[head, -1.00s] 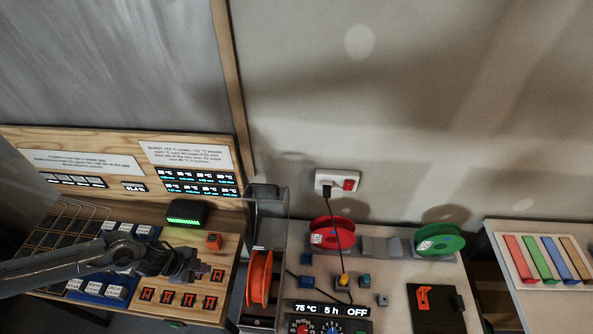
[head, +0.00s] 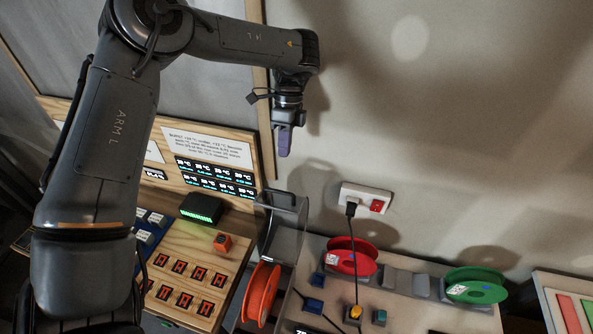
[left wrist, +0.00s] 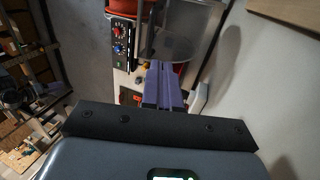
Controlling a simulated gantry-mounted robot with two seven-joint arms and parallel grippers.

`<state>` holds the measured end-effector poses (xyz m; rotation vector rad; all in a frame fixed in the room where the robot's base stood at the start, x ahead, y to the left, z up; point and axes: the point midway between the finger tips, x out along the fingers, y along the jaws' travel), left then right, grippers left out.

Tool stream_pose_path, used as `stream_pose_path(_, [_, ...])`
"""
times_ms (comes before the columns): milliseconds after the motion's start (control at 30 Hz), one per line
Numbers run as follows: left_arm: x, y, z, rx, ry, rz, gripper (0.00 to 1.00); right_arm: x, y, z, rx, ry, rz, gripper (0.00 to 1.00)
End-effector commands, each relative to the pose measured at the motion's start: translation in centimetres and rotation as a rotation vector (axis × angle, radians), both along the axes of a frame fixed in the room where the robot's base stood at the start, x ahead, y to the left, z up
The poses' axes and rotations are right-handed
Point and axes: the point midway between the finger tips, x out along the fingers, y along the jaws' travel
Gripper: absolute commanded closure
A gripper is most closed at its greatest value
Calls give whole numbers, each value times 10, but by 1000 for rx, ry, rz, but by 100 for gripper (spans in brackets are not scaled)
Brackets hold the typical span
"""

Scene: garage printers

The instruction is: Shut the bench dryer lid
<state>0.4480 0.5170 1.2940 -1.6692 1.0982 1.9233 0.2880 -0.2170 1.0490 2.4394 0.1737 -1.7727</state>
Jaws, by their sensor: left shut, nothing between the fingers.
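The bench dryer's clear lid (head: 294,222) stands raised, open, behind the orange spool (head: 262,292) that sits in the dryer. The lid also shows as a see-through panel in the left wrist view (left wrist: 198,48), just beyond my fingers. The dryer's control panel with its knobs (left wrist: 121,40) is left of the lid there; in the head view only its top edge shows at the bottom. My left gripper (head: 284,150) is shut and empty, pointing down above and behind the raised lid, near the wall. Its purple fingers also show in the left wrist view (left wrist: 163,70).
A wall socket (head: 366,199) with a plugged-in cable is right of the lid. Red (head: 352,255) and green (head: 475,285) spools stand farther right. A wooden board with displays (head: 216,176) and a black box with a green light (head: 201,208) are at left.

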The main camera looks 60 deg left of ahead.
Motion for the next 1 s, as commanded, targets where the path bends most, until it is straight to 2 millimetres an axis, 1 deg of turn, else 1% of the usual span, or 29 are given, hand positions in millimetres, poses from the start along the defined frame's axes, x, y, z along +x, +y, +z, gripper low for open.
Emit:
stream_pose_path(67, [0, -3, -2, 0, 6, 5, 100, 0, 0, 0, -1, 0, 1, 57])
stream_pose_path(167, [-2, -5, -10, -1, 8, 7, 100, 0, -1, 0, -4, -1, 3, 57])
stream_pose_path(500, [-15, -17, -58, -3, 7, 5, 100, 0, -2, 8, -9, 0, 5, 57])
stream_pose_path(700, [-20, -21, -80, -1, 6, 5, 100, 0, -2, 11, -8, 0, 5, 57])
stream_pose_path(800, [-21, -23, -86, 0, 4, 4, 100, 0, -2, 12, -6, 0, 3, 57])
stream_pose_path(1000, [-22, -24, -90, -1, 3, 5, 100, 0, -1, 12, -1, 0, 1, 57])
